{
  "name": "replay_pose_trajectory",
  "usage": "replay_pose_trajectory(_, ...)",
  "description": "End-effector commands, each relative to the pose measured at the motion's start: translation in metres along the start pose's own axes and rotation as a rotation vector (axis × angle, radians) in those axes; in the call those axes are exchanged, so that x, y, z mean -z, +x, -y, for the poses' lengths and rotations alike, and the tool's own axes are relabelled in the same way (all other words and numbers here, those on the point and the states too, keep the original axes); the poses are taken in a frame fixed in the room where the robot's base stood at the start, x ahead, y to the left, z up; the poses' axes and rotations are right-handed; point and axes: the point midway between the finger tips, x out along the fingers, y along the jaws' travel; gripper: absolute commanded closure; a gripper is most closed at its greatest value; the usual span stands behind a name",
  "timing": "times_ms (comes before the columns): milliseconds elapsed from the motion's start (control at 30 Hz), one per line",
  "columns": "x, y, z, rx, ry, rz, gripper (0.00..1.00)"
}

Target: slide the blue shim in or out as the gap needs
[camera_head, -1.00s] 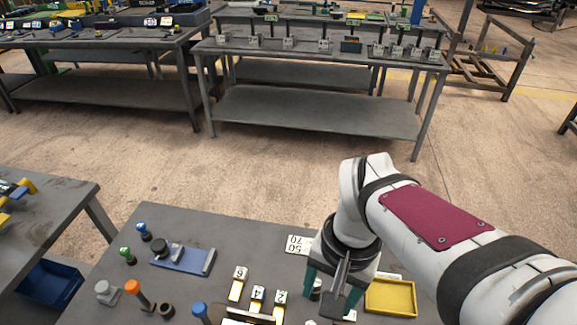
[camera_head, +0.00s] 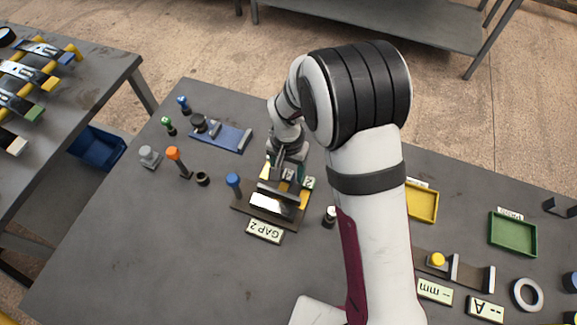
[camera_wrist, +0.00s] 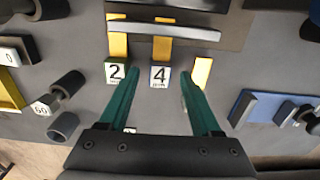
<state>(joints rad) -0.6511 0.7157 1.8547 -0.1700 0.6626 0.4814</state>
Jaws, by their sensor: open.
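The gap fixture (camera_head: 240,206) is a dark base with shiny metal bars, behind a "GAP 2" label (camera_head: 264,231). Yellow strips stick out of it; in the wrist view they carry tags "2" (camera_wrist: 115,73) and "4" (camera_wrist: 160,76). A third yellow strip (camera_wrist: 202,70) has its tag hidden by my right finger. My gripper (camera_head: 288,172) is at the fixture's far side. In the wrist view my gripper (camera_wrist: 160,72) is open and empty, its teal fingers either side of the "4" tag.
A blue plate fixture (camera_head: 235,139) stands behind, to the left. A blue-topped peg (camera_head: 233,182) is beside the gap fixture. A dark cylinder (camera_head: 329,217), yellow tray (camera_head: 422,203) and green tray (camera_head: 513,235) are to the right. The table's front left is clear.

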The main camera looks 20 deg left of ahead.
Motion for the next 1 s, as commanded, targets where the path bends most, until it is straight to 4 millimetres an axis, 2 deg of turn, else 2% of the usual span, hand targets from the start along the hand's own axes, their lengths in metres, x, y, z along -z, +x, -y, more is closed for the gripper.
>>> replay_pose_trajectory(133, 0.0000, 0.0064, -0.0002, 0.000, -0.001, 0.000, 0.35)
replay_pose_trajectory(367, 0.0000, 0.0065, -0.0002, 0.000, -0.001, 0.000, 0.37)
replay_pose_trajectory(700, 0.0000, 0.0063, -0.0002, 0.000, -0.001, 0.000, 0.98)
replay_pose_trajectory(1000, 0.0000, 0.0061, -0.0003, 0.000, -0.001, 0.000, 1.00)
